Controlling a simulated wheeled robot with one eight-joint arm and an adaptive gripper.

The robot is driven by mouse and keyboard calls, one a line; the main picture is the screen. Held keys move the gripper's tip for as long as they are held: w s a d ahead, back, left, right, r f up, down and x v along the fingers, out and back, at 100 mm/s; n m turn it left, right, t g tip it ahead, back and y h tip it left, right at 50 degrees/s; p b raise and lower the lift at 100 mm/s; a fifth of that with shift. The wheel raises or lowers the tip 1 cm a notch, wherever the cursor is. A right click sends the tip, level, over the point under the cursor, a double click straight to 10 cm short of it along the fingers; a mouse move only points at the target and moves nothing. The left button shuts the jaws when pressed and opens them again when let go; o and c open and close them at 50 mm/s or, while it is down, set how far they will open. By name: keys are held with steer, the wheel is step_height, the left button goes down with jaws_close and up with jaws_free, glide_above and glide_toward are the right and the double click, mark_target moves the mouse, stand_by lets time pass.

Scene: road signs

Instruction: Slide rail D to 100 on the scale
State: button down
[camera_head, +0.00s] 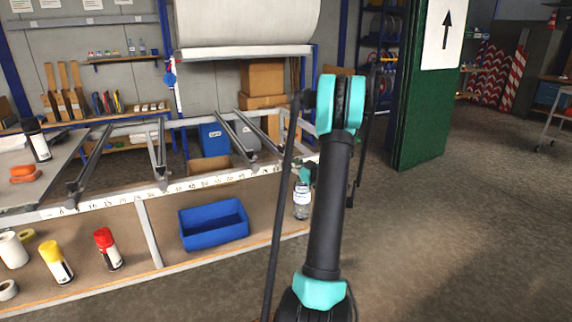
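Several grey metal rails lie across an open frame, their near ends at a pale scale strip (130,200) with small black numbers along the front edge. One rail (90,163) is at the left, beside the grey table top. Another rail (157,155) stands left of the middle. Two more rails, one (236,143) and one (258,135) to its right, lie closer together further right. I cannot read letters on them, so I cannot tell which is rail D. The numbers are too small to read surely.
A blue bin (213,224), a yellow-capped can (55,262) and a red-capped can (108,249) stand on the shelf below the scale. A clear bottle (302,200) stands by its right end. A green panel (425,95) stands right; the floor (460,230) there is clear.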

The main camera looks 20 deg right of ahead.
steer(key=d, duration=1.5)
steer(key=shift+w+d, duration=0.3)
steer(key=shift+w, duration=0.15)
steer(key=shift+r, duration=0.1)
steer(key=c, duration=1.2)
jaws_free()
steer(key=shift+o, duration=0.2)
steer(key=shift+s, duration=0.15)
steer(key=v, duration=1.1)
steer(key=shift+s, duration=0.35)
steer(key=shift+d, duration=0.1)
